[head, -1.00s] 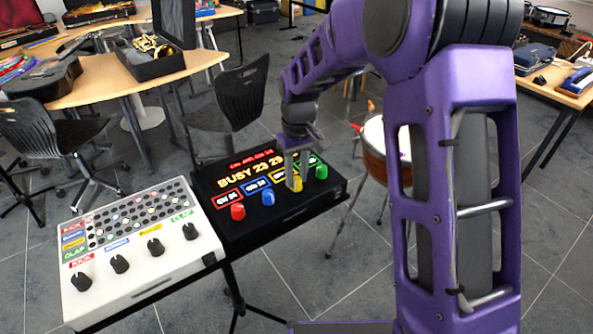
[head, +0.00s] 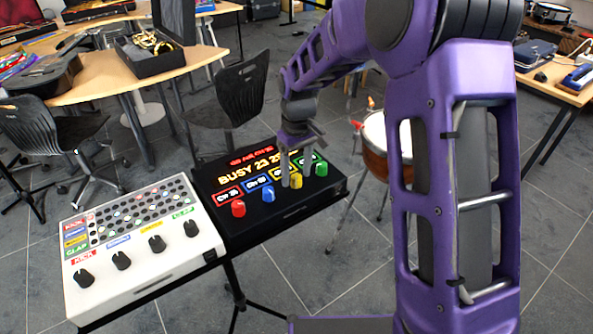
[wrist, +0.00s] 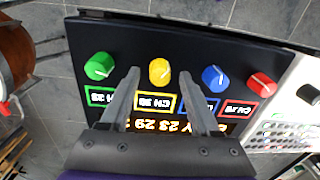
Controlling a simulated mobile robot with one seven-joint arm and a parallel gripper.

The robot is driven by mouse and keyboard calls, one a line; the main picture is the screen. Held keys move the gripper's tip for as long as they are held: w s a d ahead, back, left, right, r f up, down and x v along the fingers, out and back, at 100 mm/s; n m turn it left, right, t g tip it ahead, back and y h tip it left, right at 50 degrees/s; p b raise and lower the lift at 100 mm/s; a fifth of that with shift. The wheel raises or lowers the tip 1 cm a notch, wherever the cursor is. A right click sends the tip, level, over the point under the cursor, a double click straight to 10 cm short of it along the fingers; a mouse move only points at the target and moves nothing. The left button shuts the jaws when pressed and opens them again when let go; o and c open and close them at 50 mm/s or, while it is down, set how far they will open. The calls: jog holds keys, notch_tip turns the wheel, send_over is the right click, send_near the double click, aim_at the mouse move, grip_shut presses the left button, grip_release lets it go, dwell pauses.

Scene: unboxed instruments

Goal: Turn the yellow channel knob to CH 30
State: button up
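The yellow knob (head: 296,181) is on the front of a black box (head: 240,225), between the blue knob (head: 268,195) and the green knob (head: 321,169). In the wrist view the yellow knob (wrist: 159,71) shows between my two fingertips, with a gap on each side. My gripper (wrist: 159,74) is open and empty. In the head view my gripper (head: 297,176) is at the yellow knob, one finger on each side. The yellow label (wrist: 156,102) is upside down in the wrist view and seems to read CH 30. A finger partly hides the blue label.
The red knob (head: 238,208) is at the box's left end. The lit display (head: 240,165) reads BUSY with numbers, partly hidden by my gripper. A white drum machine (head: 150,262) stands at the left. A copper drum (head: 376,150) is to the right.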

aim_at(298, 175)
notch_tip(298, 175, up, 18)
jog(key=p, duration=0.2)
jog(key=shift+d+f, duration=0.2)
jog(key=shift+f, duration=0.05)
jog(key=shift+w, duration=0.15)
